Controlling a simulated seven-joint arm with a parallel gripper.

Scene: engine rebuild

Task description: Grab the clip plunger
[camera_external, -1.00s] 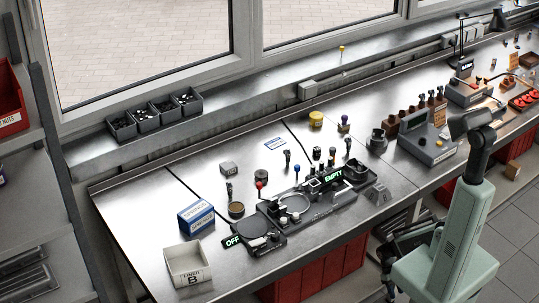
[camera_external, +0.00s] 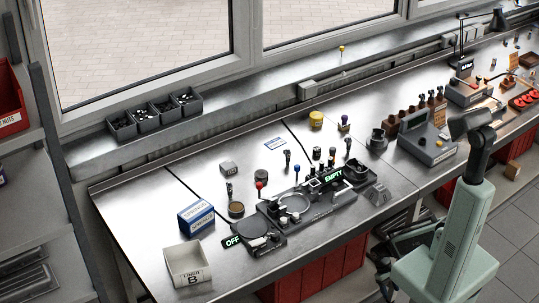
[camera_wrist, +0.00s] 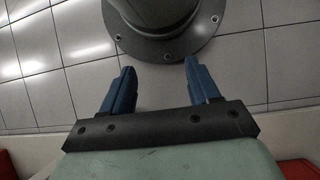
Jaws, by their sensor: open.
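My gripper (camera_wrist: 160,68) shows in the wrist view with its two blue fingers apart and nothing between them. Below the fingers are floor tiles and a round bolted grey base. In the external view my arm stands at the lower right, beside the bench front, and the gripper cannot be made out. Several small upright knobbed tools stand on the bench, among them a red-topped one (camera_external: 259,186), a blue-topped one (camera_external: 297,170) and a dark one (camera_external: 287,157). I cannot tell which of these is the clip plunger. My gripper is away from all of them.
A dark fixture (camera_external: 313,205) with lit "EMPTY" and "OFF" signs sits mid-bench. A white bin (camera_external: 188,262), a blue box (camera_external: 196,217) and a yellow-topped can (camera_external: 316,119) stand around it. A grey control box (camera_external: 427,146) is farther right. The bench's left end has bare room.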

